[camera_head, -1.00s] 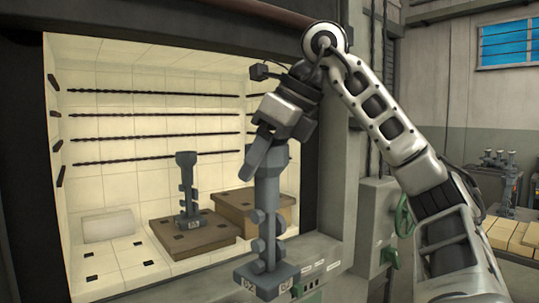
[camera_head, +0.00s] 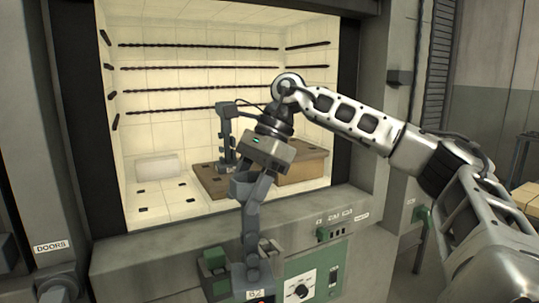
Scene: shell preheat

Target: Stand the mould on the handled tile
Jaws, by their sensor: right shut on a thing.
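My right gripper (camera_head: 260,180) is shut on the grey mould (camera_head: 251,218), near its cup-shaped top. The mould hangs roughly upright in front of the furnace opening, outside the chamber, and its labelled base is cut by the bottom picture edge. Inside the furnace a low brown tile (camera_head: 211,187) with dark square marks lies on the floor. A taller brown tile block (camera_head: 308,167) is at its right. I cannot make out a handle on either, and my gripper partly covers them. My left gripper is not in view.
Another grey mould (camera_head: 227,140) stands on the low tile. A pale block (camera_head: 157,166) sits at the chamber's left rear. Free floor (camera_head: 150,200) lies at the front left. The furnace sill and control panel (camera_head: 305,285) are below the opening.

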